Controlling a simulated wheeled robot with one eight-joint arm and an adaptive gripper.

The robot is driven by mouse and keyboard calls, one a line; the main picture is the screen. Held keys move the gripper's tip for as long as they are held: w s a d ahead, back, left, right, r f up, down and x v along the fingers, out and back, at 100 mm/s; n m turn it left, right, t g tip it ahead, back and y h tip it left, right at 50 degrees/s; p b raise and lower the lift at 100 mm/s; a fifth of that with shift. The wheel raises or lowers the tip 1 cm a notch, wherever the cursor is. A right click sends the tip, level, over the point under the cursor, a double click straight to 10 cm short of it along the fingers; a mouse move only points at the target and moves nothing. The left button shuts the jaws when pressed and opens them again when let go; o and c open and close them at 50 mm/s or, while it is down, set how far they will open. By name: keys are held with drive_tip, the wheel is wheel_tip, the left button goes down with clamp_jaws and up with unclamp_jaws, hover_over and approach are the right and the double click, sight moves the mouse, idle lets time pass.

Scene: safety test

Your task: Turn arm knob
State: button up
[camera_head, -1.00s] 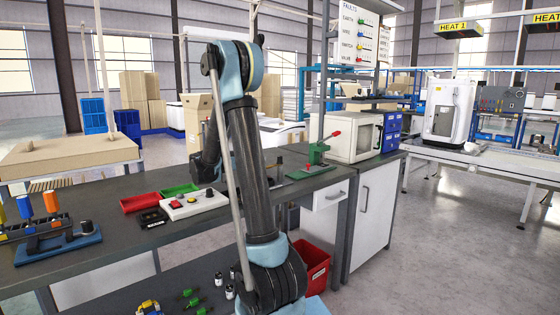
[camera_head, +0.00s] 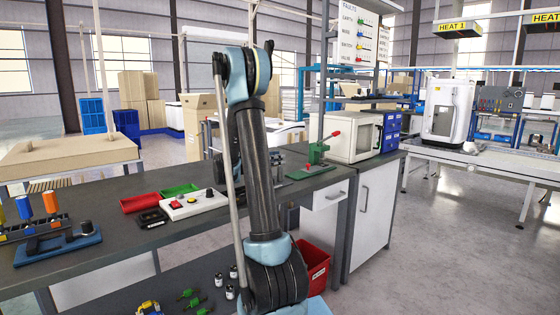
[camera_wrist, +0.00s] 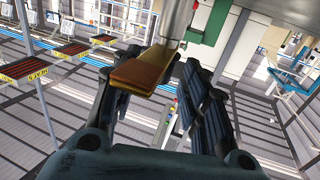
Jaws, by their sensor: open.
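A white control box (camera_head: 193,204) lies on the dark workbench with a red button and a small black knob (camera_head: 209,193) on top. I cannot read any label on it. My gripper (camera_wrist: 163,88) shows in the wrist view with its two black fingers spread apart. A tan-gold flat piece (camera_wrist: 147,69) shows by the left finger; I cannot tell what it is or whether they touch. In the head view my gripper is hidden behind my arm. I cannot make out the black knob in the wrist view.
A green hand press (camera_head: 311,166) with a red-tipped lever stands right of my arm. A blue fixture (camera_head: 58,247) with coloured posts is at left. A microwave-like oven (camera_head: 355,138) stands farther right.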

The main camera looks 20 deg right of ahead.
drive_tip(key=shift+w+d, duration=0.1)
drive_tip(key=shift+d, duration=0.95)
clamp_jaws()
